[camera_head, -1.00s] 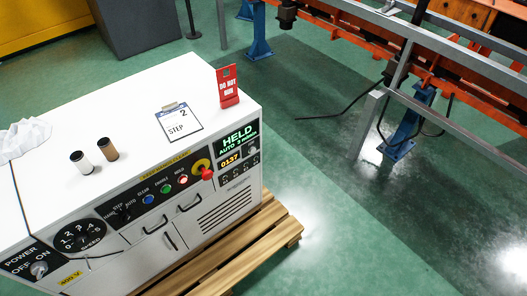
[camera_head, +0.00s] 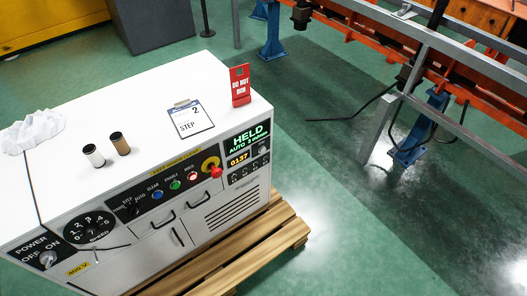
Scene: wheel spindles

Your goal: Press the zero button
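A white control cabinet (camera_head: 110,100) stands at the left with its panel facing the front. At the panel's right end a green display (camera_head: 247,140) reads HELD, AUTO 3 m/min. Below it an amber counter (camera_head: 238,160) reads 0137. A small round pale control (camera_head: 263,151) sits just right of the counter; its label is too small to read, so I cannot tell whether it is the zero button. A row of small digit wheels (camera_head: 248,173) lies beneath. Neither of my grippers is in view.
Blue (camera_head: 157,195), green (camera_head: 175,185) and lit (camera_head: 193,177) buttons and a red mushroom knob (camera_head: 215,171) line the panel. A wooden pallet (camera_head: 268,238) juts out in front.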

